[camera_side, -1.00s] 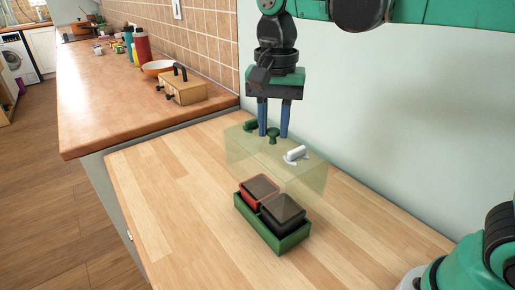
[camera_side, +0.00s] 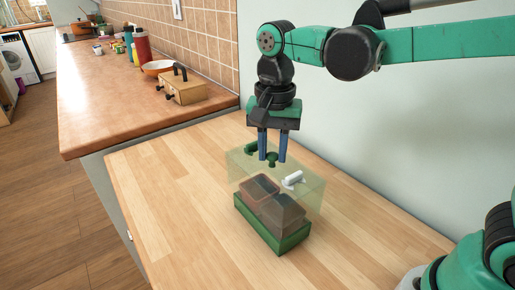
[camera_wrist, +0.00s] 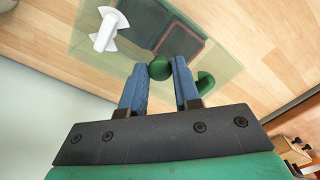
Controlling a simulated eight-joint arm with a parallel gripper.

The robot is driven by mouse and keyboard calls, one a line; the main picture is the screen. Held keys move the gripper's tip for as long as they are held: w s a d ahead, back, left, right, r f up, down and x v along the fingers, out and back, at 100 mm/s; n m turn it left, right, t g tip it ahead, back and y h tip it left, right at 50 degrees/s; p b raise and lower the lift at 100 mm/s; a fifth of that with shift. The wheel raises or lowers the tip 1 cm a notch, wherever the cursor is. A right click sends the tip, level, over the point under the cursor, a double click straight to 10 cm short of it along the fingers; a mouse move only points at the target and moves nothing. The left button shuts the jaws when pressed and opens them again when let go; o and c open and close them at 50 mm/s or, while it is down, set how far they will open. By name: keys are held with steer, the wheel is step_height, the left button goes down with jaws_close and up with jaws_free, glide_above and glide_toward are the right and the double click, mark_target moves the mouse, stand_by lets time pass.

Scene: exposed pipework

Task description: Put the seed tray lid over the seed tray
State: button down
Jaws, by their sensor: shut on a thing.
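The seed tray lid (camera_side: 300,204) is a clear, faintly yellow-green box with a green knob, a green vent and a white vent on top. In the side view it is upright over the green seed tray (camera_side: 257,231), and the two pots in the tray show through it. Whether its lower edge touches the tray I cannot tell. My gripper (camera_side: 272,158) points down at the lid's top, its blue fingers shut on the green knob. In the wrist view the knob (camera_wrist: 160,69) sits between the fingertips, and the lid (camera_wrist: 225,62) spreads beyond them.
The wooden worktop (camera_side: 160,210) is clear around the tray. A wall (camera_side: 400,140) stands behind it. A wooden box (camera_side: 182,92), an orange bowl (camera_side: 158,68) and bottles are on the farther counter at the left.

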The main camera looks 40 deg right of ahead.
mark_target(272, 165)
steer(key=shift+f, duration=2.8)
steer(key=shift+f, duration=0.3)
steer(key=c, duration=0.5)
jaws_free()
steer(key=shift+c, duration=0.2)
